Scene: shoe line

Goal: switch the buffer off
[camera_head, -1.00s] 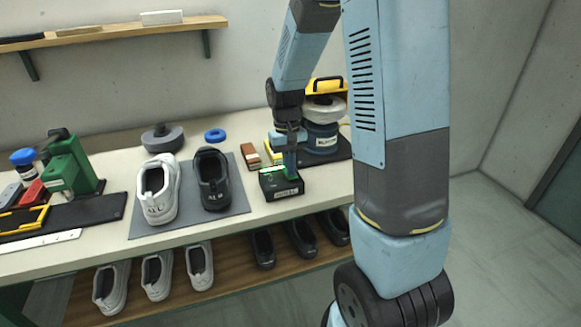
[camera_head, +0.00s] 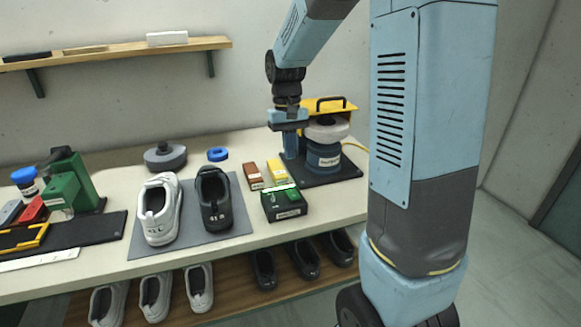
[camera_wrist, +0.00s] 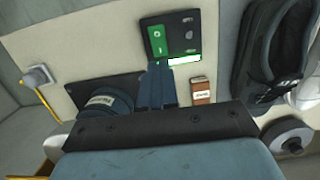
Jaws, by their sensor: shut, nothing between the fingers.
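The buffer (camera_head: 323,158) is a blue drum with a label and a white pad on top, standing on a black base plate at the right of the bench. It also shows in the wrist view (camera_wrist: 98,110). A black switch box (camera_head: 284,210) with a green part and a pale strip on top sits in front of it, also in the wrist view (camera_wrist: 183,32). I cannot tell whether the pad is turning. My gripper (camera_head: 290,155) is shut and empty, pointing down above the bench behind the box, apart from it. Its fingers (camera_wrist: 158,70) show in the wrist view.
A brown block (camera_head: 252,178) and a yellow block (camera_head: 277,172) lie beside the box. A white shoe (camera_head: 158,215) and a black shoe (camera_head: 213,203) stand on a grey mat. A yellow hood (camera_head: 340,106) stands behind the buffer. More shoes sit on the lower shelf.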

